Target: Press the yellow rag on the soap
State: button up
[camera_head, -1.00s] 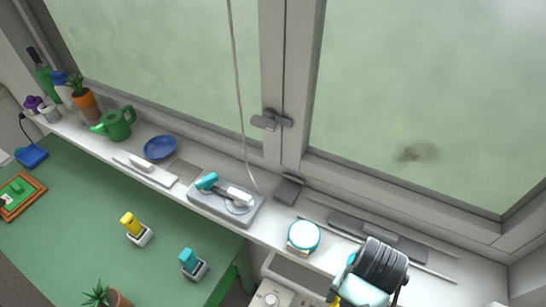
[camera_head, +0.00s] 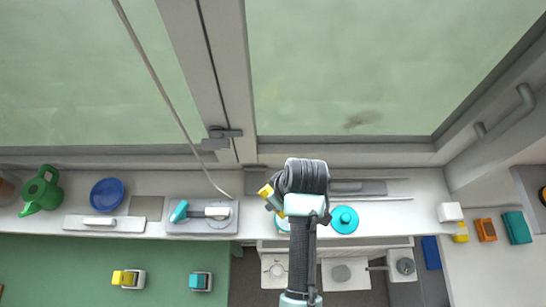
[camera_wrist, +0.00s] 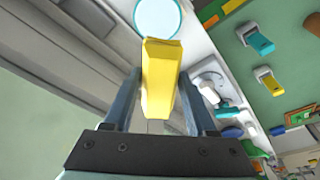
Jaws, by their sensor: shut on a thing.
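My gripper (camera_wrist: 160,74) is shut on the yellow rag (camera_wrist: 155,95), a block-like yellow piece held between the two fingers. In the head view the rag (camera_head: 268,194) shows at the left of my wrist, over the back of the sill. A round teal-rimmed tin with a pale top, which looks like the soap (camera_wrist: 157,18), lies beyond the rag's tip in the wrist view. A gap between rag and soap cannot be judged. In the head view the tin (camera_head: 282,223) is partly hidden by my arm.
A teal lid (camera_head: 344,220) lies on the sill right of my arm. A grey tray (camera_head: 190,226) with a teal-handled tool lies left, near a blue plate (camera_head: 107,194). The window (camera_head: 340,70) stands behind. Yellow, orange and teal items (camera_head: 486,229) stand at the right.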

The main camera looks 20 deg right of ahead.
jog(key=shift+w+d+r, duration=0.3)
jog(key=shift+d+r, duration=0.05)
jog(key=shift+d, duration=0.1)
jog(key=shift+s+f+b, duration=0.15)
jog(key=shift+f+b, duration=0.6)
jog(key=b+x, duration=0.2)
jog(key=s+b+x, duration=0.1)
jog(key=b+x, duration=0.1)
jog(key=b, duration=0.1)
jog(key=shift+w+d+f, duration=0.1)
jog(key=shift+d+f, duration=0.05)
jog(key=shift+f, duration=0.1)
jog(key=shift+f, duration=0.65)
dwell(1.5)
jog(key=p+v, duration=0.2)
jog(key=w+p+v, duration=0.1)
jog(key=p+v, duration=0.1)
jog(key=p, duration=0.1)
jog(key=p+v, duration=0.2)
jog(key=v, duration=0.1)
jog(key=shift+w+a+r, duration=0.2)
jog(key=shift+a+r, duration=0.05)
jog(key=shift+a, duration=0.1)
dwell(0.8)
